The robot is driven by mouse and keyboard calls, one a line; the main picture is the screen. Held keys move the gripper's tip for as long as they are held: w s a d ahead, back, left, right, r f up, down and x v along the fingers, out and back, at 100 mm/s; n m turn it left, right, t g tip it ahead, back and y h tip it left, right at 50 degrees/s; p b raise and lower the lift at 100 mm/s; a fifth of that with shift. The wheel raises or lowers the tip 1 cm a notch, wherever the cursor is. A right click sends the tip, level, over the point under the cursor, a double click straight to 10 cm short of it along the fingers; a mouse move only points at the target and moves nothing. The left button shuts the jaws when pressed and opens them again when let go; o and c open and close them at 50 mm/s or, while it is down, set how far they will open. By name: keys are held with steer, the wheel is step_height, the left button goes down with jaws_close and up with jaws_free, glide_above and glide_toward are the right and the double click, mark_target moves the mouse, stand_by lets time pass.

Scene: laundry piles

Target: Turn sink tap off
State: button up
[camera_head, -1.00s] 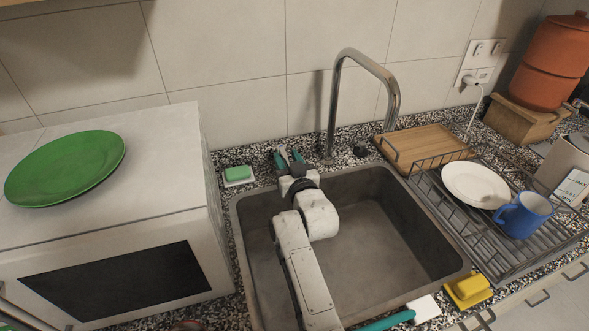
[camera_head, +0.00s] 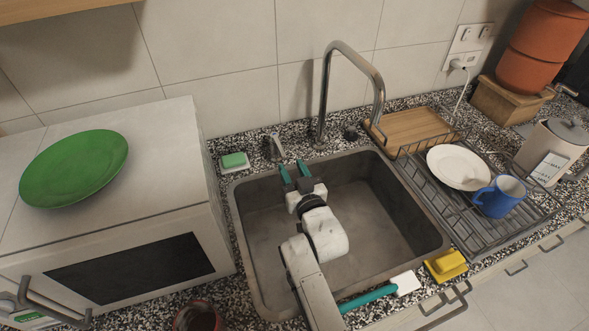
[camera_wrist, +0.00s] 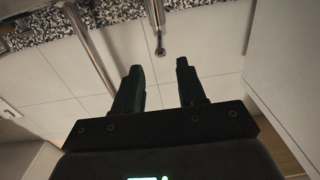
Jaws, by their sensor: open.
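The sink tap (camera_head: 324,95) is a tall curved metal spout behind the sink (camera_head: 235,225); I see no water stream from it. A small metal tap handle (camera_head: 273,148) stands on the counter left of the spout. My gripper (camera_head: 294,169) is over the back left of the sink, open and empty, its teal fingertips just in front of the handle and apparently apart from it. In the wrist view, the handle (camera_wrist: 155,25) hangs above the gap between the open fingers of my gripper (camera_wrist: 159,67), and the tap pipe (camera_wrist: 90,48) is to its left.
A green sponge on a dish (camera_head: 234,161) sits left of the handle. A white appliance (camera_head: 190,225) with a green plate (camera_head: 75,168) stands at left. A drying rack (camera_head: 470,225) with a plate and blue mug (camera_head: 497,197) is at right. A teal-handled brush (camera_head: 370,298) lies in front.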

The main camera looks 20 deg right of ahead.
steer(key=shift+s, duration=0.4)
stand_by(0.5)
